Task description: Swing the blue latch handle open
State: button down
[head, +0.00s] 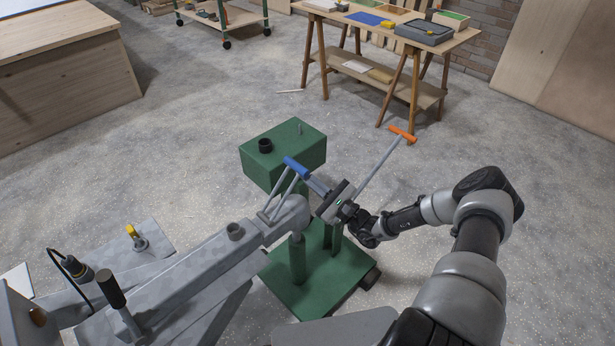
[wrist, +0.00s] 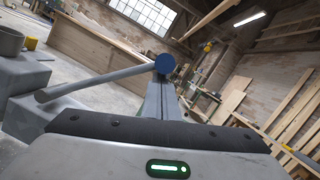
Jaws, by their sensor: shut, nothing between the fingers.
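The blue latch handle (head: 296,167) is a short blue bar on two slim grey rods, standing at the coupling end of the grey trailer drawbar (head: 190,280). In the wrist view the round blue end of the handle (wrist: 165,63) is straight ahead, with a grey rod running left from it. My gripper (head: 314,183) is just right of the blue bar, its fingers pointing at it. In the wrist view the closed fingers (wrist: 165,98) end right below the blue end. The fingers are shut and empty. I cannot tell whether they touch the handle.
A green stand (head: 284,150) with a black knob is behind the handle. A grey lever with an orange grip (head: 402,134) rises to the right, near my arm. A wooden workbench (head: 395,30) is at the back right. Open concrete floor lies around.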

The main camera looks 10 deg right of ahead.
aim_at(288, 191)
jog(key=s+a+r+n+p, duration=0.1)
jog(key=s+a+r+n+g+p, duration=0.1)
jog(key=r+n+p, duration=0.1)
jog(key=a+r+n+p, duration=0.2)
jog(key=shift+s+a+r+g+y, duration=0.1)
jog(key=shift+s+g+y, duration=0.2)
jog(key=shift+s+y, duration=0.1)
jog(key=shift+s+a+r+p, duration=0.3)
jog(key=shift+s+a+p, duration=0.2)
jog(key=shift+a, duration=0.2)
